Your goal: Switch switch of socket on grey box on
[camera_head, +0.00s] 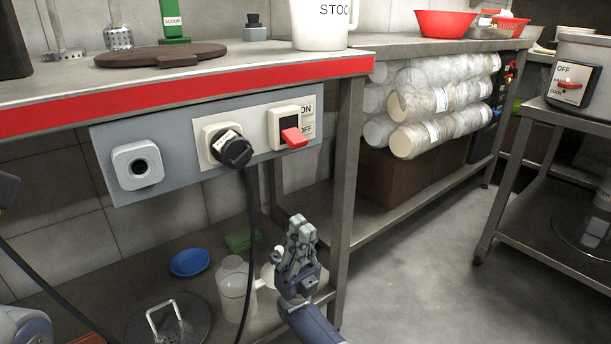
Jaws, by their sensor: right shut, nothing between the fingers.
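The grey box (175,183) is fixed under the front edge of the counter at the left. It carries a white socket with a black plug (232,149) in it, and its cable hangs down. To the right of the plug is a switch with a red lever (294,138), between the labels ON above and OFF below. The lever juts outward at the lower part, nearer the OFF label. My right gripper (299,232) is shut and empty, below the switch and apart from it, fingers pointing up. My left gripper is not in view; part of my left arm shows at the lower left corner.
A steel table leg (346,165) stands right of the switch. The black cable (252,240) hangs left of my right gripper. The floor (430,260) at the right is clear.

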